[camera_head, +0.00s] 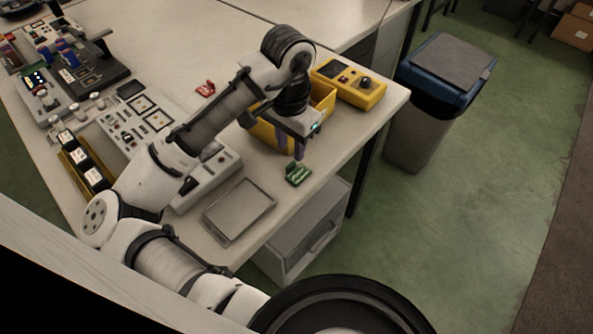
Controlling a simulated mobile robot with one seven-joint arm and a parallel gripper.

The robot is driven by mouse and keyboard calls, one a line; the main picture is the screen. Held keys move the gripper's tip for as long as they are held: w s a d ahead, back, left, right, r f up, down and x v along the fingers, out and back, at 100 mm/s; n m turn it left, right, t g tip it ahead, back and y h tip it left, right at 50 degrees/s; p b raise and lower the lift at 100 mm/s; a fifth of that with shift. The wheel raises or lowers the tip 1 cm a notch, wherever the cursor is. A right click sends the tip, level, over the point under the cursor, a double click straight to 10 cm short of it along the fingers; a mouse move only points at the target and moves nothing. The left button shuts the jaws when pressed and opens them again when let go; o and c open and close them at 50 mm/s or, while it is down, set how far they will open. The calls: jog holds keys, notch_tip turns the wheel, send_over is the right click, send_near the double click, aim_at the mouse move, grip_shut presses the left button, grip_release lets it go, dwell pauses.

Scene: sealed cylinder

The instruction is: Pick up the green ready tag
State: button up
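The green tag (298,174) lies flat on the table near its front right edge. It has pale markings on its top. My gripper (291,152) points down just above and behind the tag, a small way apart from it as far as I can tell. Its dark purple fingers show close together from this angle, and I cannot make out the gap between them. Nothing is visibly held.
A yellow bin (264,131) stands directly behind my gripper, with a yellow handheld device (349,84) to its right. A grey tray (240,211) lies left of the tag. A red tag (206,88) lies farther back. Control panels (140,116) fill the left side.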

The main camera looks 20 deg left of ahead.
jog(key=shift+w+f+p, duration=0.15)
jog(key=shift+f+p, duration=0.2)
jog(key=shift+f, duration=2.55)
jog(key=shift+a, duration=0.1)
grip_shut()
